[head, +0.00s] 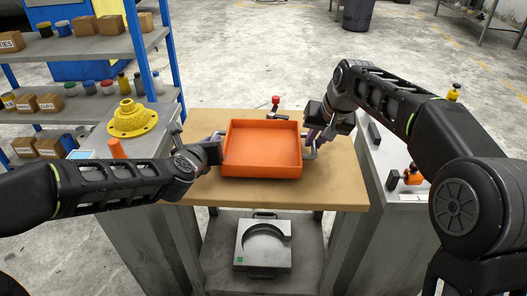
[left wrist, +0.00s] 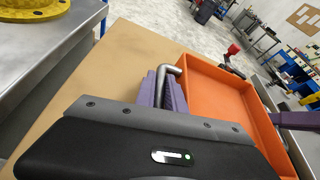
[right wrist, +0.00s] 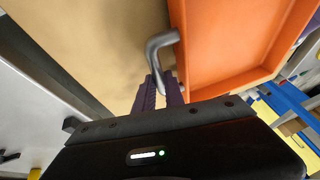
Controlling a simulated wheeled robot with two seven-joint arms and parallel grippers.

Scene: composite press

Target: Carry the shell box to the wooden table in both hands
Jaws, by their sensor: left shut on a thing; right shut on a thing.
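The shell box is an open orange tray (head: 262,165) with grey metal handles on its left and right sides. In the head view it is over the wooden table (head: 340,188); I cannot tell whether it rests on the top or hangs just above. My left gripper (head: 217,140) is at the left handle, and the left wrist view shows its purple fingers closed around that handle (left wrist: 170,75). My right gripper (head: 312,138) is at the right handle, and the right wrist view shows its purple fingers on that handle (right wrist: 160,48). The box looks empty and about level.
A yellow flanged part (head: 132,120) stands on a grey surface to the left, near shelves with cartons and jars. A red-knobbed lever (head: 275,102) stands behind the box. A grey round-recessed mould (head: 263,245) lies on the lower shelf. A grey bench (head: 395,160) is to the right.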

